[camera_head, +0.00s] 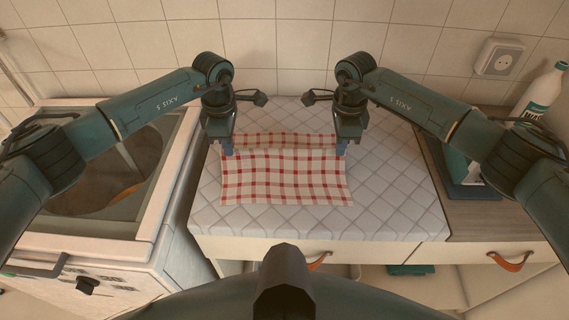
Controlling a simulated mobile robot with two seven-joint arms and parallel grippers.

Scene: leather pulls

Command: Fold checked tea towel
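The red and white checked tea towel (285,178) lies on a pale quilted mat (395,200). Its near part is spread with slight waves. A duller checked strip shows behind a straight crosswise edge, between my two grippers. My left gripper (228,148) points down at the towel's far left corner. My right gripper (341,148) points down at the far right corner. Both sets of fingertips touch or nearly touch the cloth at the ends of that edge. The fingertips are too small and partly hidden to show whether they are closed on the cloth.
A white stove (165,215) with a glass top stands left of the mat. A dark board or box (462,172) and a white-green bottle (541,95) stand on the wooden counter (490,221) at right. A tiled wall with a socket (499,58) is behind. Leather pulls (510,262) hang in front.

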